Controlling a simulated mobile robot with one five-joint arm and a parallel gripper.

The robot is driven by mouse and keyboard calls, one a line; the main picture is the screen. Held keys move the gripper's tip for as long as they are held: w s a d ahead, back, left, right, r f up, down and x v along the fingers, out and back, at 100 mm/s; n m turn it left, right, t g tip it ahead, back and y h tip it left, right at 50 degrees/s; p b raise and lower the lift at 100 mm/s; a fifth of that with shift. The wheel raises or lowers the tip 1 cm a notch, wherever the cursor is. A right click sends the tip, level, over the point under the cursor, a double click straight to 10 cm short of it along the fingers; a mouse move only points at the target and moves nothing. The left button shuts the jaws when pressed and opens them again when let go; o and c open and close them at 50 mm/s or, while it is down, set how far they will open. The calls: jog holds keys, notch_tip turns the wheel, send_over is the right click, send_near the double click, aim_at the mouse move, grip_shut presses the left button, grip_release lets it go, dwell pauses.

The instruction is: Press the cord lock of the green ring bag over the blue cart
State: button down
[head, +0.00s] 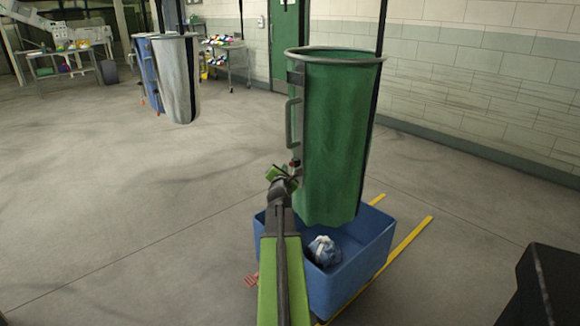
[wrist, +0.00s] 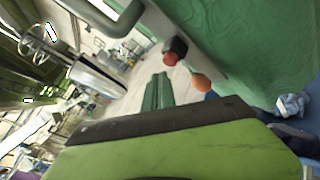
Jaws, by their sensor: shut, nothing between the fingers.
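The green ring bag (head: 335,130) hangs open-topped from a grey ring, its bottom inside the blue cart (head: 375,247). A grey handle runs down its left side. Below the handle sits a small dark cord lock with a red button (head: 295,162). In the wrist view the red button (wrist: 175,50) stands out from a grey strip on the green cloth, with an orange ball (wrist: 200,82) below it. My gripper (head: 281,173) is shut and empty, just left of and below the lock. In the wrist view its tip (wrist: 158,92) appears apart from the button.
A crumpled blue-and-white bundle (head: 324,251) lies in the cart. Yellow floor lines (head: 405,245) run beside the cart. A white bag (head: 177,80) and a blue bag (head: 149,75) hang at the back left. The floor to the left is clear.

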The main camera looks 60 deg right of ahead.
jog(key=a, duration=0.1)
jog(key=w+a, duration=0.1)
jog(key=a, duration=0.2)
jog(key=shift+w+a, duration=0.3)
jog(key=shift+a, duration=0.1)
